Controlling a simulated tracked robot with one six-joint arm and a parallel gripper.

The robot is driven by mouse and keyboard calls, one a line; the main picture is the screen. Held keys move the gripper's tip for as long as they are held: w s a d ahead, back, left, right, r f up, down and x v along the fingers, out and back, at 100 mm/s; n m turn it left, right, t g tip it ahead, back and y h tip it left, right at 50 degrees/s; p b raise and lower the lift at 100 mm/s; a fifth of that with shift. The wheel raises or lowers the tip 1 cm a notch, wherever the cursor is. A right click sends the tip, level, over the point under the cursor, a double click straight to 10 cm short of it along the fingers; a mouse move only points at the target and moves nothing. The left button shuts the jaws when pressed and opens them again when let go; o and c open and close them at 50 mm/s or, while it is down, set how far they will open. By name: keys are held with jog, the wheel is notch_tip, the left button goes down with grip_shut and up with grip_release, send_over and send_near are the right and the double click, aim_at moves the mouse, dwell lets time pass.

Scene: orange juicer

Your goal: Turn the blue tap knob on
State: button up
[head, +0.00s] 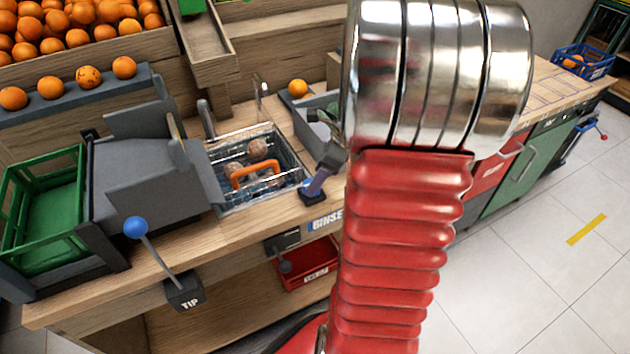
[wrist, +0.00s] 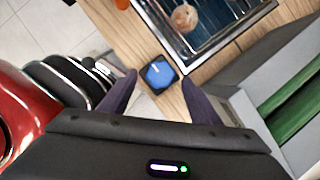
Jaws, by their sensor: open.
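The blue tap knob (wrist: 159,75) sits on a dark square base on the wooden counter, with a short pale mark on its top. In the wrist view it lies between the tips of my two dark fingers, with a gap on each side. My gripper (wrist: 159,80) is open and empty above it. In the head view my gripper (head: 318,180) reaches down over the knob's dark base (head: 313,198) at the counter's front edge, and largely hides the knob. The sink (head: 284,197) is just behind and left of it.
The sink holds round brownish fruit (head: 257,149) and an orange-handled basket (head: 255,171). A blue-ended TIP lever (head: 136,228) rises at the front left. A green crate (head: 44,205) stands far left. A red bin (head: 309,266) is under the counter. Open tiled floor lies right.

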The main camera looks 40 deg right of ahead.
jog(key=shift+x, duration=1.4)
jog(key=c, duration=1.1)
